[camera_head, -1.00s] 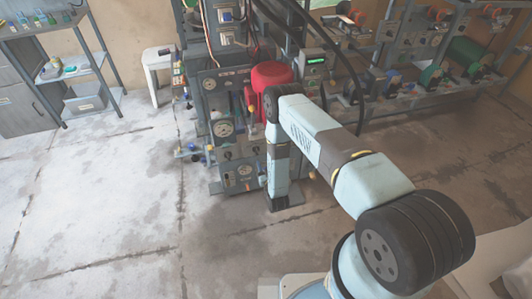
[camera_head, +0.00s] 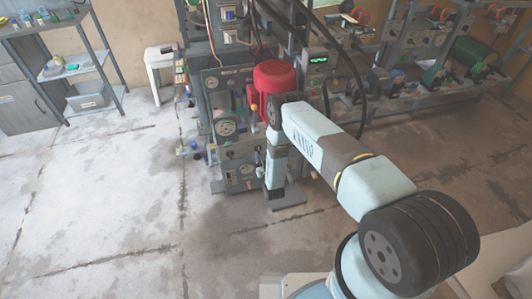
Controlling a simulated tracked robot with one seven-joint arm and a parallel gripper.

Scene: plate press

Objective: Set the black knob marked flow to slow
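The plate press (camera_head: 232,85) stands at the top centre, a tall grey machine with gauges, hoses and a red rounded motor-like part (camera_head: 275,76). Its lower front panel carries small dark knobs, one of them a dark knob (camera_head: 229,154) below the large round gauge. Labels are too small to read, so I cannot tell which knob is marked flow or where it points. My gripper (camera_head: 275,197) hangs downward just right of the lower panel, near the press's foot. Its fingers are too small and dark to tell open from shut. My arm hides the panel's right part.
A lit green display box (camera_head: 316,59) and dark hoses are right of the red part. A bench rack with several devices (camera_head: 405,85) runs along the right wall. A white stool (camera_head: 160,66) and metal shelf (camera_head: 80,68) are at left. The front-left floor is clear.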

